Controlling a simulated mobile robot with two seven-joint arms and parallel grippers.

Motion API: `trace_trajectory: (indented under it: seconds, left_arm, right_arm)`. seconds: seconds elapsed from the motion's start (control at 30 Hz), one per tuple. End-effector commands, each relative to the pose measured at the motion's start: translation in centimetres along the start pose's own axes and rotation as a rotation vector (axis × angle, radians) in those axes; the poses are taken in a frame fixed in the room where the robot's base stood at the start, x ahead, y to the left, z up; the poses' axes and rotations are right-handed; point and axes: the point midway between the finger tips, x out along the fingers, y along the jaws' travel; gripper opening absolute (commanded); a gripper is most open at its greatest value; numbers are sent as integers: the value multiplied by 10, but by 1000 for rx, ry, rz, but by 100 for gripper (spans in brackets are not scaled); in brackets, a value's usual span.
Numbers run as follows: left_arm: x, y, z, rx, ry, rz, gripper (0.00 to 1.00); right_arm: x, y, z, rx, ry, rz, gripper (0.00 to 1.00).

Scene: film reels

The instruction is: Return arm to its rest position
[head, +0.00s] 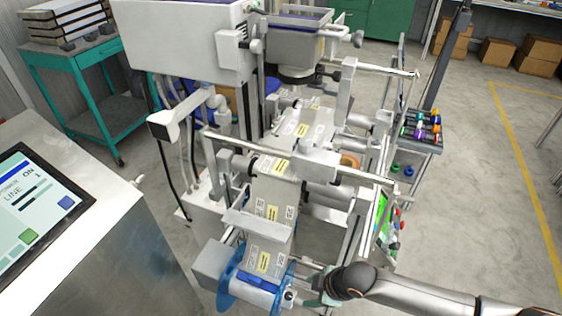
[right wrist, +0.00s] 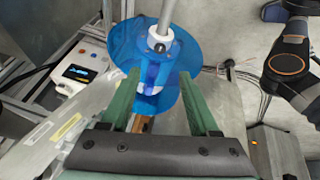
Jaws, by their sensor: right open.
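My right arm comes in from the lower right in the head view. Its gripper (head: 318,287) is beside the lower film reel, close to its right side. In the right wrist view the two green fingers (right wrist: 159,75) are spread apart, with nothing held between them. The blue reel (right wrist: 187,52) on its metal shaft lies just beyond the fingertips; I cannot tell whether they touch it. The reel's blue flanges also show in the head view (head: 226,294), partly behind the film and roller parts. My left gripper is not in view.
The machine's labelled film web (head: 272,190) runs up from the reel between rollers and bars. A control panel with a screen (head: 33,200) stands at left. A green cart (head: 95,95) is behind it. Open floor (head: 480,190) lies to the right.

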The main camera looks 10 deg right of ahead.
Motion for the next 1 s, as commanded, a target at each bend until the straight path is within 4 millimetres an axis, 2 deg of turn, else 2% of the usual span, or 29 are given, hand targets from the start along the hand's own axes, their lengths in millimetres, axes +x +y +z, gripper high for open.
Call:
trace_trajectory:
  seconds: [0.17, 0.27, 0.4, 0.53, 0.67, 0.8, 0.9, 1.0]
  left_arm:
    - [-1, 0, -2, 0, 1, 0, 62]
    - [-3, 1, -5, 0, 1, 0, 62]
    - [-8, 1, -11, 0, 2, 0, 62]
    - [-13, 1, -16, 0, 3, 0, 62]
    - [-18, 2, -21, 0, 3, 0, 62]
    - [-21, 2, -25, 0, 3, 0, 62]
    - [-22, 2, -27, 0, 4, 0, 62]
    - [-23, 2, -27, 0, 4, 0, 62]
  right_arm:
    - [0, -6, -6, 17, 21, -2, 62]
    - [0, -20, -23, 73, 83, 2, 62]
    - [-9, -42, -53, 238, 214, 31, 62]
    - [-23, -52, -62, 433, 310, 93, 62]
    - [-39, -56, -45, 626, 353, 176, 62]
    - [-56, -62, -10, 783, 348, 271, 62]
    - [-65, -66, 12, 849, 333, 323, 62]
    - [-70, -68, 25, 882, 321, 354, 62]
